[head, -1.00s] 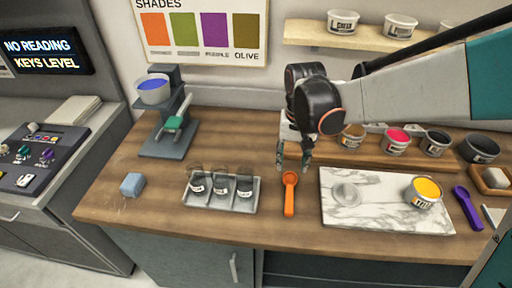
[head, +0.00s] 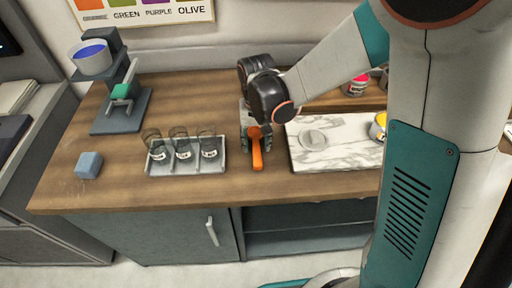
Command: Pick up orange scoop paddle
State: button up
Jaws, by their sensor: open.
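The orange scoop paddle (head: 257,152) lies on the wooden counter between the tray of glass jars and the white marble slab. Its handle points toward the counter's front edge. My gripper (head: 256,146) is over the scoop's bowl end, with its fingers pointing down on either side of it. The fingers are open. My wrist hides part of the gripper, and I cannot tell whether a finger touches the scoop.
A tray (head: 187,169) with glass jars stands to the left. The marble slab (head: 340,150) is close on the right, with a yellow tub (head: 379,127) partly hidden by my arm. A blue block (head: 89,165) and a stand with a blue-filled bowl (head: 92,58) are farther left.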

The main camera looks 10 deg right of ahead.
aim_at(256, 144)
jog(key=shift+f, duration=0.45)
jog(key=shift+r, duration=0.1)
grip_shut()
jog(key=shift+r, duration=0.15)
notch_tip(256, 144, up, 20)
jog(key=p, duration=1.3)
jog(key=shift+p, duration=0.3)
